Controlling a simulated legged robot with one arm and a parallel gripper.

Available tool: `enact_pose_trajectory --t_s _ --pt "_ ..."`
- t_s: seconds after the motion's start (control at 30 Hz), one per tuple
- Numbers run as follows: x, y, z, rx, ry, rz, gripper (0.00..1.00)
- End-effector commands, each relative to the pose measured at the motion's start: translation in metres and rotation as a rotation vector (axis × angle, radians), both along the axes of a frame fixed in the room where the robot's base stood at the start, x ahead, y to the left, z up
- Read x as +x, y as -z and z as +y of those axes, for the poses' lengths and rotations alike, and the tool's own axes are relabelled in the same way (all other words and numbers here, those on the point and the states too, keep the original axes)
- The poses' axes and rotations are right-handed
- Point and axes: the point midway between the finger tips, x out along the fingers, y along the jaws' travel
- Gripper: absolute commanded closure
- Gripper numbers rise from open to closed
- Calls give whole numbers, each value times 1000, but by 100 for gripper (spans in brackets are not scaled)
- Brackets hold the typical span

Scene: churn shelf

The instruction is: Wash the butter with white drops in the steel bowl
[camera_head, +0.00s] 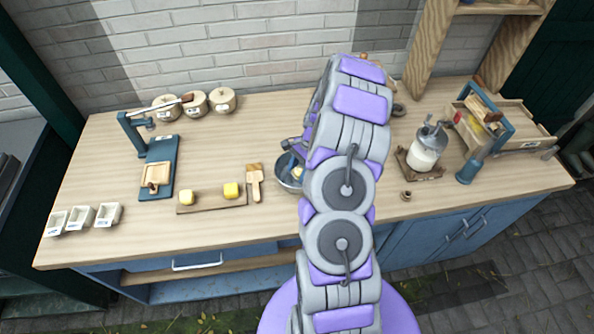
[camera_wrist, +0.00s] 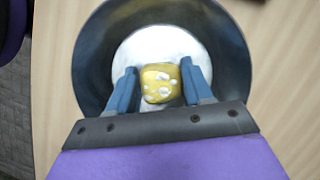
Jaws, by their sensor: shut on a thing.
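The steel bowl (camera_head: 287,180) stands on the worktop, partly hidden behind my arm in the head view. In the wrist view the bowl (camera_wrist: 235,60) lies under my gripper (camera_wrist: 160,84), with a white floor or content inside. The butter with white drops (camera_wrist: 157,77) is a yellow lump between my two blue fingers, inside the bowl's outline. My gripper is shut on it. I cannot tell whether the butter touches the bowl's bottom. Two other yellow butter pieces, one left (camera_head: 187,198) and one right (camera_head: 232,191), lie on a wooden board (camera_head: 211,204) without clear drops.
A wooden paddle (camera_head: 255,182) lies just left of the bowl. A blue scale-like stand (camera_head: 158,165), lidded pots (camera_head: 195,102) and small white trays (camera_head: 81,217) are farther left.

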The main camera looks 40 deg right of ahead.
Motion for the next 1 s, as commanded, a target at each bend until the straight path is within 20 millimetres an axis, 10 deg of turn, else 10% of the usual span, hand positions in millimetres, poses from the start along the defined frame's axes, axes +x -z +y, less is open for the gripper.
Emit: enact_pose_trajectory --t_s 1.0 --pt "3 -4 6 -1 0 -1 80"
